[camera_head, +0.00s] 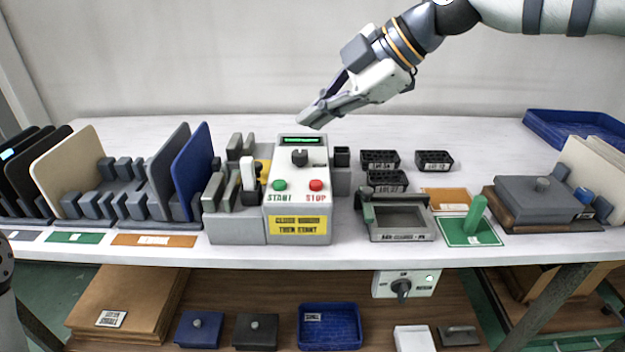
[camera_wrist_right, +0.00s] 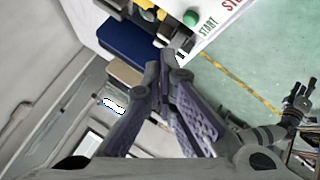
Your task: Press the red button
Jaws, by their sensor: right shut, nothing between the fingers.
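The red button (camera_head: 316,185) sits above the red STOP label on the sloped face of a white control box (camera_head: 321,228). A green button (camera_head: 279,186) is to its left, above START. My right gripper (camera_head: 308,121) is shut and empty, above the back of the box and apart from the red button. In the right wrist view, its closed fingertips (camera_wrist_right: 168,60) are seen near the green button (camera_wrist_right: 191,18); the red button is out of that view. My left gripper (camera_wrist_right: 300,98) is small at the right there, its jaw state unclear.
A black knob (camera_head: 299,157) stands on the box above the buttons. Grey blocks and a blue panel (camera_head: 192,172) stand to the left. Black bins (camera_head: 380,160) and a grey tray fixture (camera_head: 398,238) lie to the right. The white table behind the box is clear.

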